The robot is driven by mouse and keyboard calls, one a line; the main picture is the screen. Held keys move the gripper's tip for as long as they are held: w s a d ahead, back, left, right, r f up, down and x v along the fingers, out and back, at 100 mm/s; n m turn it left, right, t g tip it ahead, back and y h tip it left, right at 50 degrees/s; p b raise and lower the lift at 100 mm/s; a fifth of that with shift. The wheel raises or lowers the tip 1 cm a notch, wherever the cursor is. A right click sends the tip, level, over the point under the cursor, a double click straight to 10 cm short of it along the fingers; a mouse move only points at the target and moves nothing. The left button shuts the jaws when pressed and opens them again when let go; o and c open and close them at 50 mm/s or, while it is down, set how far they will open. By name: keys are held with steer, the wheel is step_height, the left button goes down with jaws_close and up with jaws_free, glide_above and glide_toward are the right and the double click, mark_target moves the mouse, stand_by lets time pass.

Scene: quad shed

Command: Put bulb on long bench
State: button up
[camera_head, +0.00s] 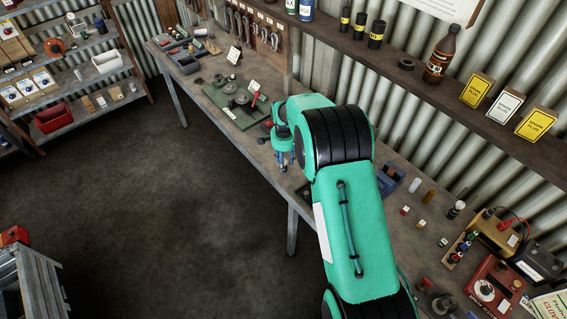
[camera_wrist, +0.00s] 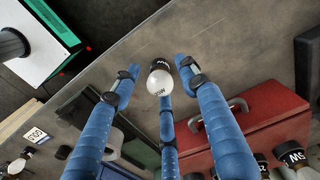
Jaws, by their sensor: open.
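The bulb (camera_wrist: 160,82) shows in the wrist view, with a white globe and a dark base. It is between the blue fingers of my gripper (camera_wrist: 160,76), which are spread apart around it. I cannot tell whether a finger touches it, or whether it rests on the grey surface behind it. In the head view my gripper (camera_head: 284,160) is over the long bench (camera_head: 205,90), near its front edge. The bulb cannot be made out there, and my arm hides part of the bench.
A green board with parts (camera_head: 238,116) lies on the bench beyond my gripper. A shelf (camera_head: 405,85) with bottles and cards runs above the bench. The floor (camera_head: 150,200) is clear.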

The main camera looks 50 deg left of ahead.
step_height(320, 180, up, 12)
steer(key=b, duration=0.1)
steer(key=shift+f, duration=0.2)
stand_by(0.3)
stand_by(0.5)
stand_by(0.5)
